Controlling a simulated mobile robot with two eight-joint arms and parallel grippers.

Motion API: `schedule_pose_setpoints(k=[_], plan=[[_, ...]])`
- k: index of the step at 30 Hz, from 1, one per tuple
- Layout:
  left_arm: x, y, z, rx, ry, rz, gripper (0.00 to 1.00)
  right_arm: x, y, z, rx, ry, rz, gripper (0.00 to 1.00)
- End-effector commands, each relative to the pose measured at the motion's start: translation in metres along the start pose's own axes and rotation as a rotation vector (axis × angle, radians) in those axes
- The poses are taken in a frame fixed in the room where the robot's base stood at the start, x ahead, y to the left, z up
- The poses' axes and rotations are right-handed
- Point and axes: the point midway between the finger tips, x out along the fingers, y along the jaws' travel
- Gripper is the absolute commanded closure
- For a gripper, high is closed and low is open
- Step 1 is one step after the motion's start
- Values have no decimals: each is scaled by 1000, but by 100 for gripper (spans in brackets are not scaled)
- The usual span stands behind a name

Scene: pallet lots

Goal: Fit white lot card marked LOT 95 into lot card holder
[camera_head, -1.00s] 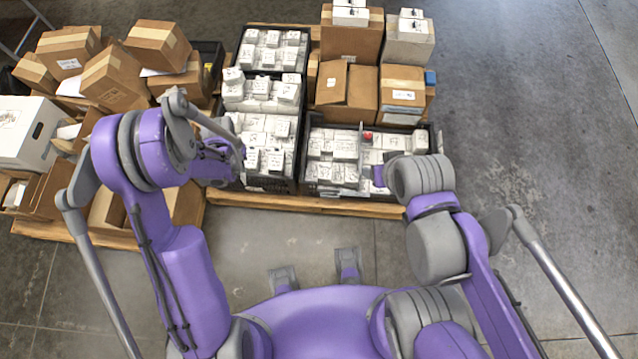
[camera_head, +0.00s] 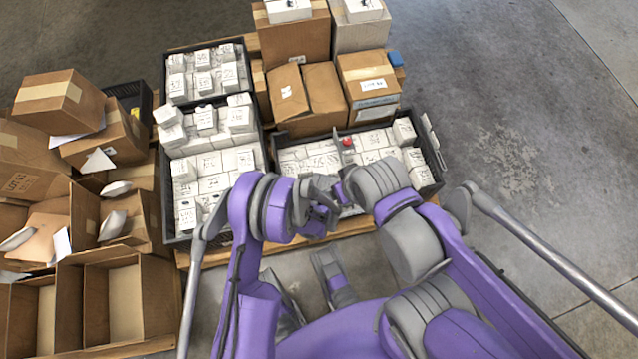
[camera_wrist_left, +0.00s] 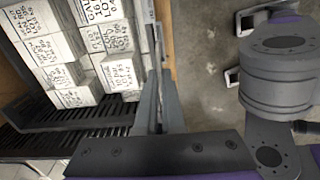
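My left gripper (camera_head: 322,205) is over the front edge of the pallet, close beside my right arm. In the left wrist view its fingers (camera_wrist_left: 157,100) look close together beside a dark crate; I cannot tell whether a thin card is between them. My right gripper (camera_head: 343,165) is low over the right-hand crate of white boxes, mostly hidden by its own wrist. A white label (camera_head: 373,84) is on a brown carton; its writing is too small to read. A grey upright plate (camera_head: 429,132) stands at the right crate's edge. I cannot identify the LOT 95 card or the holder for certain.
Black crates (camera_head: 262,160) full of small marked white boxes stand on a wooden pallet (camera_head: 215,256). Brown cartons (camera_head: 295,40) are stacked behind. Open cartons (camera_head: 110,290) and tilted boxes crowd the left. The concrete floor (camera_head: 530,130) on the right is clear.

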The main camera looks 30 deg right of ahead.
Motion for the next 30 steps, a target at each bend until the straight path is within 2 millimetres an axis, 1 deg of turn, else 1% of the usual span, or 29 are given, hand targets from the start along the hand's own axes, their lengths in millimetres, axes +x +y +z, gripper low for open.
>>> schedule_pose_setpoints(k=[1, 4, 12, 17, 21, 24, 30], plan=[[6, -2, 6, -17, -1, 1, 100, 4, 0, 1, 0, -2, 0, 28], [13, -4, 10, -39, -2, 1, 100, 9, 0, 3, 0, -3, 0, 28], [56, -4, 10, -45, -2, 1, 100, 34, 0, 10, 0, -11, 0, 28], [69, -3, 10, -44, -2, 2, 100, 42, 0, 12, 0, -13, 0, 28], [94, -3, 10, -44, -2, 2, 100, 57, 0, 15, 0, -17, 0, 28], [107, -3, 10, -44, -2, 2, 100, 64, 0, 17, 0, -17, 0, 28], [106, -3, 10, -44, -2, 3, 100, 63, 0, 16, 0, -17, 0, 28]])
